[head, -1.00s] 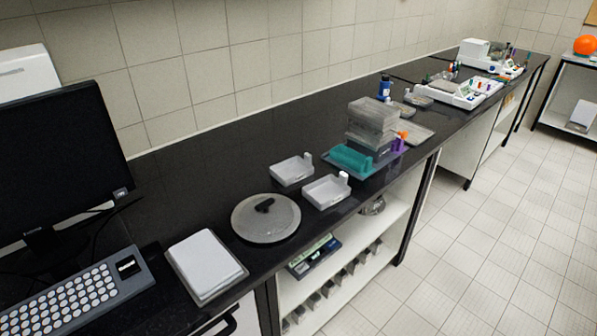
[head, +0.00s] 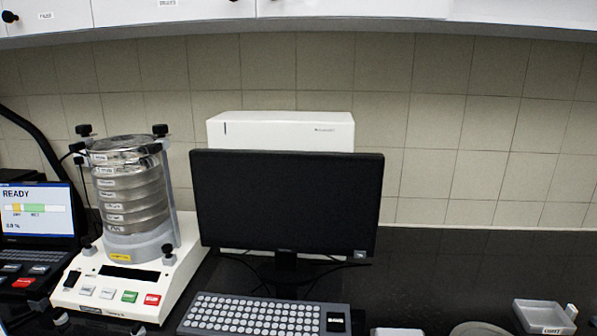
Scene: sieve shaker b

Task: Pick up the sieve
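A stack of round metal sieves (head: 132,195) with white labels stands upright on the sieve shaker (head: 125,279) at the left of the head view. Clamp rods with black knobs stand around the stack, and a metal top covers it. The shaker's cream base has several buttons, among them a green and a red one.
A black monitor (head: 286,203) and a keyboard (head: 262,315) stand right of the shaker, with a white box (head: 282,131) behind. A laptop reading READY (head: 36,213) is at far left. A white tray (head: 543,317) lies at lower right. Cupboards (head: 350,8) hang above.

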